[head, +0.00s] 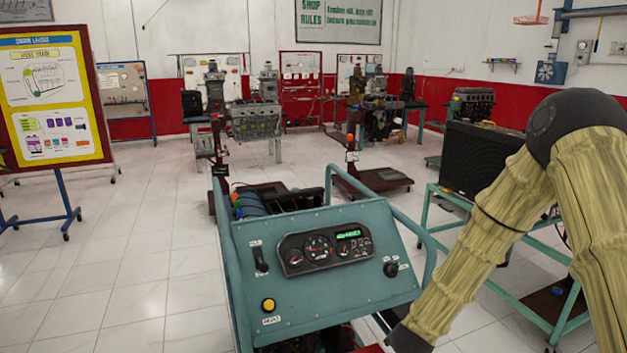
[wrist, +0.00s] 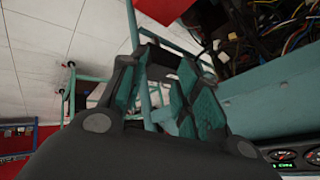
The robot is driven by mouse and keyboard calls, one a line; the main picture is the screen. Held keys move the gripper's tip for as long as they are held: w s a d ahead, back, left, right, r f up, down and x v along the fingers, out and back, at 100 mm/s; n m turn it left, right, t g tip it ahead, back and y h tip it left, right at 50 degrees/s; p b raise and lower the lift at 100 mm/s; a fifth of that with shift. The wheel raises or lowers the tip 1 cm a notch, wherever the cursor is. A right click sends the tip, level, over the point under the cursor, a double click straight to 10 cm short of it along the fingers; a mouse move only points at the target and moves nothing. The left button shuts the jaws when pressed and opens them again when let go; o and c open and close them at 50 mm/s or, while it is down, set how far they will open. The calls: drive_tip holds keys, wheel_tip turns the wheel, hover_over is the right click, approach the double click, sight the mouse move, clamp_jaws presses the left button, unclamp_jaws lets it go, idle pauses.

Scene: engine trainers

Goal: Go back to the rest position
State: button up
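My arm, wrapped in a yellowish cover, comes in from the right in the head view and slants down to the lower edge beside the teal engine trainer panel (head: 320,255). My gripper is out of sight below that edge. In the wrist view my gripper (wrist: 165,62) has its dark fingers with teal pads spread apart, and I see nothing held between them. A teal frame tube shows behind the gap. The panel carries gauges (head: 323,249), a yellow button (head: 268,305), a black switch (head: 260,259) and a black knob (head: 390,269).
Wires and machinery (wrist: 280,30) lie close to the fingers at the upper right in the wrist view. A black radiator (head: 482,160) on a teal frame stands behind my arm. A poster board (head: 55,100) stands left. The tiled floor (head: 120,250) left of the trainer is clear.

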drive_tip(key=s+f+n+g, duration=0.2)
drive_tip(key=s+f+n, duration=0.1)
drive_tip(key=s+f, duration=0.8)
drive_tip(key=s+f+n+g, duration=0.2)
drive_tip(key=s+f+n, duration=0.1)
drive_tip(key=s, duration=1.2)
drive_tip(key=s+a+f+n+g+y, duration=0.1)
drive_tip(key=s+f+n+g, duration=0.2)
drive_tip(key=s, duration=1.3)
wheel_tip(320, 180, down, 2)
drive_tip(key=shift+s+f+y, duration=0.15)
drive_tip(key=shift+f+y, duration=0.1)
drive_tip(key=shift+y, duration=0.05)
drive_tip(key=shift+a, duration=0.1)
